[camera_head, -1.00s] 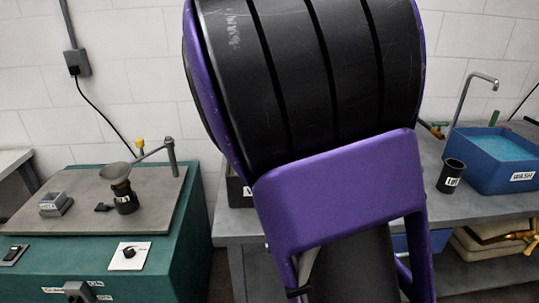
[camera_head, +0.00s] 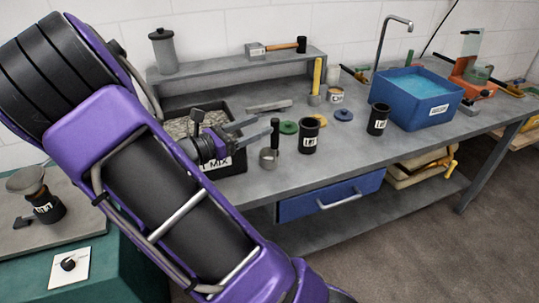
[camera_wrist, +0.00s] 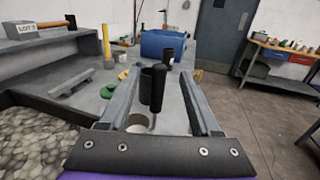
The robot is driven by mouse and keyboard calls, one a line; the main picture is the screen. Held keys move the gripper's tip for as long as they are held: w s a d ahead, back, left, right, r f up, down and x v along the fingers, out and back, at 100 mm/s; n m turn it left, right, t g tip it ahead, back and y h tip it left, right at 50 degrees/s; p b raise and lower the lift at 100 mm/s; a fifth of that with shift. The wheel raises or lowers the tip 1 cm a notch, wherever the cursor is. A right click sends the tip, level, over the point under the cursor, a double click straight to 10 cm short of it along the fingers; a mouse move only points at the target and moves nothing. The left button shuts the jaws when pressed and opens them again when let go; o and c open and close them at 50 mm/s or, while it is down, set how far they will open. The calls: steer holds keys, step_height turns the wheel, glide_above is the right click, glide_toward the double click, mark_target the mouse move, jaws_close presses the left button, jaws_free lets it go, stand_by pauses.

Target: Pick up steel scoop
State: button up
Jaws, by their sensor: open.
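The steel scoop (camera_head: 268,159) stands on the grey bench with its small metal cup down and its black handle pointing up. In the wrist view its cup (camera_wrist: 138,123) shows low between my fingers, with the dark handle rising in front of a black pot. My gripper (camera_head: 263,126) is open and empty, pointing right across the bench at about the height of the handle. In the wrist view the handle lies between the two fingers of my gripper (camera_wrist: 163,72). I cannot tell whether either finger touches it.
A black bin of grey mix (camera_head: 228,163) lies beneath my wrist. A labelled black pot (camera_head: 309,139) stands just right of the scoop, and another (camera_head: 378,121) beyond it. A yellow-handled tool (camera_head: 317,77), coloured lids and a blue wash tub (camera_head: 420,105) stand farther back.

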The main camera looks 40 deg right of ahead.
steer(key=d+f, duration=0.1)
steer(key=d, duration=0.8)
steer(key=shift+w+d+b, duration=0.15)
steer(key=shift+d+b, duration=0.15)
steer(key=shift+d, duration=0.05)
jaws_close()
